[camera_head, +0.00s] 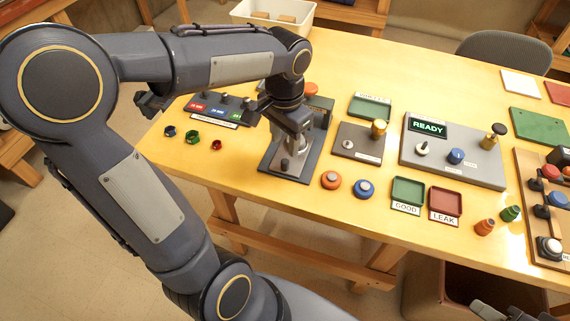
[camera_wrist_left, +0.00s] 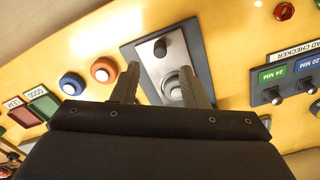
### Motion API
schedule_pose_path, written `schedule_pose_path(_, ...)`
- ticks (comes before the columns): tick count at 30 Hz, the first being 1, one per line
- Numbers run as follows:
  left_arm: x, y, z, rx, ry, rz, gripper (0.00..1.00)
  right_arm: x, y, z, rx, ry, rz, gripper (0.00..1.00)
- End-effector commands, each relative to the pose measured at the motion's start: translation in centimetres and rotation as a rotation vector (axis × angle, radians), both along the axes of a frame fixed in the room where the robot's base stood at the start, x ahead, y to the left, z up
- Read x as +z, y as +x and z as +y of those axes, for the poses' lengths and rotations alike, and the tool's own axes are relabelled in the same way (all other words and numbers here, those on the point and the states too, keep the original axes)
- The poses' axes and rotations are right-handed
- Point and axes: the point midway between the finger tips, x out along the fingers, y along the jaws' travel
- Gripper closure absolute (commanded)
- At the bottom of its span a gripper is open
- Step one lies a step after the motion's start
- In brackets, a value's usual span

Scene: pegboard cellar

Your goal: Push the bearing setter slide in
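The bearing setter (camera_head: 272,160) is a dark base with a light grey slide plate (camera_head: 294,171) on the table's near side. In the left wrist view the slide plate (camera_wrist_left: 150,62) carries a dark round knob (camera_wrist_left: 160,47) and a round metal piece (camera_wrist_left: 173,88). My left gripper (camera_head: 297,138) hangs over the setter and hides part of it. In the left wrist view its fingers (camera_wrist_left: 158,76) are apart, with the plate and metal piece seen between them. I cannot tell whether they touch anything. A grey part of my right gripper (camera_head: 500,312) shows at the bottom right edge.
An orange ring (camera_head: 331,180) and a blue ring (camera_head: 364,189) lie just right of the setter. Green and red trays (camera_head: 408,191) are farther right. A checker with several knobs (camera_head: 215,107) and small coloured nuts (camera_head: 192,138) lie left. A grey READY panel (camera_head: 470,165) stands right.

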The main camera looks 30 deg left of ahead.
Motion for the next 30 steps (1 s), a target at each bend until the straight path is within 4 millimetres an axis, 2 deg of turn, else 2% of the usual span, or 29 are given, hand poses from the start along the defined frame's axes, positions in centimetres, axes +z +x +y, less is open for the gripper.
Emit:
schedule_pose_path(15, -6.9, 0.1, 0.0, -0.004, 0.004, 0.007, 0.60, -0.7, 0.0, 0.0, 0.000, 0.000, 0.000, 0.64)
schedule_pose_path(20, -7.7, 0.1, 0.1, -0.002, 0.003, 0.004, 0.60, -0.8, 0.0, 0.0, 0.000, 0.000, 0.000, 0.64)
schedule_pose_path(27, -7.8, 0.1, 0.0, -0.002, 0.003, 0.003, 0.60, -0.8, 0.0, 0.0, 0.000, 0.000, 0.000, 0.64)
schedule_pose_path(30, -7.8, 0.1, 0.0, -0.003, 0.003, 0.003, 0.73, -0.8, 0.0, 0.0, 0.000, 0.000, 0.000, 0.64)
